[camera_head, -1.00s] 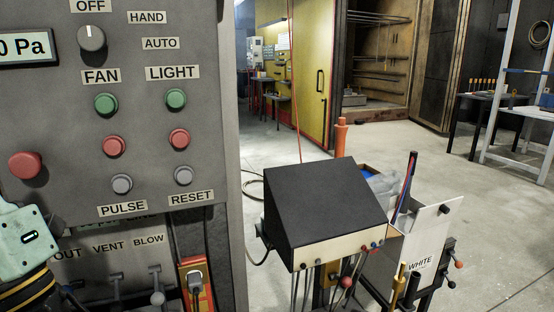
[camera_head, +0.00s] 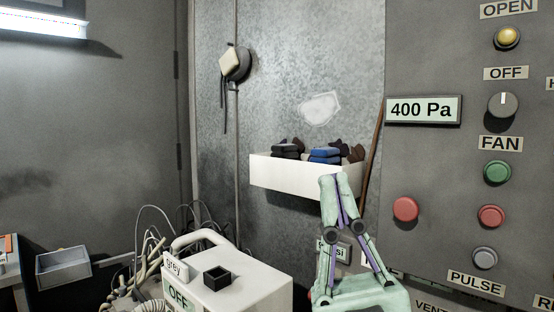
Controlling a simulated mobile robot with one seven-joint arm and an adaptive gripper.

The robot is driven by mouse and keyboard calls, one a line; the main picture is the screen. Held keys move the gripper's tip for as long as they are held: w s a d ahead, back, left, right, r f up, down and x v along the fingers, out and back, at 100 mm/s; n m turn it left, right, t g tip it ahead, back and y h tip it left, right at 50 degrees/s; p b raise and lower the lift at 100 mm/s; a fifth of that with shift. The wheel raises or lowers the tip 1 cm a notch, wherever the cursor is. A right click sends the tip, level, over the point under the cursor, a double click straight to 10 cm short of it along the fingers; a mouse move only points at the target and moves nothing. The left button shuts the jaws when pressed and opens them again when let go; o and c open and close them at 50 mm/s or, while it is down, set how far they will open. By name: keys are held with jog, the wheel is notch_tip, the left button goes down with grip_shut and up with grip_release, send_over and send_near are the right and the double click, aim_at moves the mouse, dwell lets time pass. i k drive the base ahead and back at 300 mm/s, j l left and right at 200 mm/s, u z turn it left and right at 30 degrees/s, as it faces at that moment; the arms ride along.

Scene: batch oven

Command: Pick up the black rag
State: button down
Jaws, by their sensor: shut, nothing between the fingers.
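A black folded cloth (camera_head: 286,152), which looks like the black rag, lies in the left half of a white wall tray (camera_head: 285,174). A blue folded cloth (camera_head: 325,155) lies to its right in the same tray. The tray's front wall hides the lower part of both. My gripper (camera_head: 338,180) points up in front of the tray's right part, to the right of and below the black cloth. Its fingers are shut together with nothing between them. It overlaps the tray in the picture; I cannot tell its distance from it.
Dark glove-like items (camera_head: 356,153) stick up at the tray's right end. A control panel (camera_head: 430,165) with buttons stands close on the right. A white machine (camera_head: 250,290) with cables and a hose stands below left. A grey bin (camera_head: 63,268) is at far left.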

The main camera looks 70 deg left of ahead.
aim_at(289, 151)
jog(key=u, duration=2)
